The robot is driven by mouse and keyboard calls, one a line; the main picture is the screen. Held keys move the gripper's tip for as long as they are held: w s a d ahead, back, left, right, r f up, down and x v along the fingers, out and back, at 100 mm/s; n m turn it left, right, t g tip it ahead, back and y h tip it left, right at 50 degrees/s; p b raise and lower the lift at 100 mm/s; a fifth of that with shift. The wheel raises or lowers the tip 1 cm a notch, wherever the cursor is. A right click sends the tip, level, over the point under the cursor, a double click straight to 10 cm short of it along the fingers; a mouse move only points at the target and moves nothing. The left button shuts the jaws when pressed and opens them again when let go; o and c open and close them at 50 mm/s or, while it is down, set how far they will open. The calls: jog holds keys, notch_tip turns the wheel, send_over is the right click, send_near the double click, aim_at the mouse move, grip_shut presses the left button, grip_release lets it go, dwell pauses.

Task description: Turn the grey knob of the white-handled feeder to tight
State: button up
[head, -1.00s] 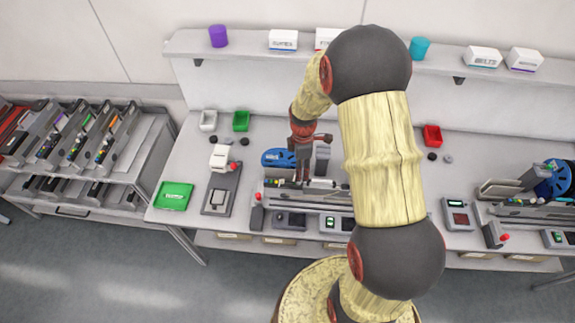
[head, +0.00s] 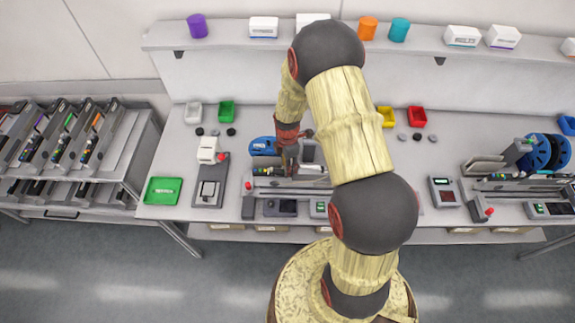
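A feeder (head: 313,184) lies in the fixture at the middle of the bench, with a blue reel (head: 262,146) at its left end. My gripper (head: 289,168) points down at this feeder, just right of the reel. Its fingers are small and dark here, so I cannot tell whether they are open or shut, or touching anything. The grey knob and a white handle cannot be made out on this feeder; my arm and gripper cover part of it.
A trolley (head: 128,157) with several feeders stands left. The bench holds a green tray (head: 163,191), a grey stand with a white top (head: 208,186) and small bins. Another feeder with a blue reel (head: 546,152) is at right. A shelf (head: 225,38) runs behind.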

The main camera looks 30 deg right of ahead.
jog(key=shift+c, duration=1.3)
grip_shut()
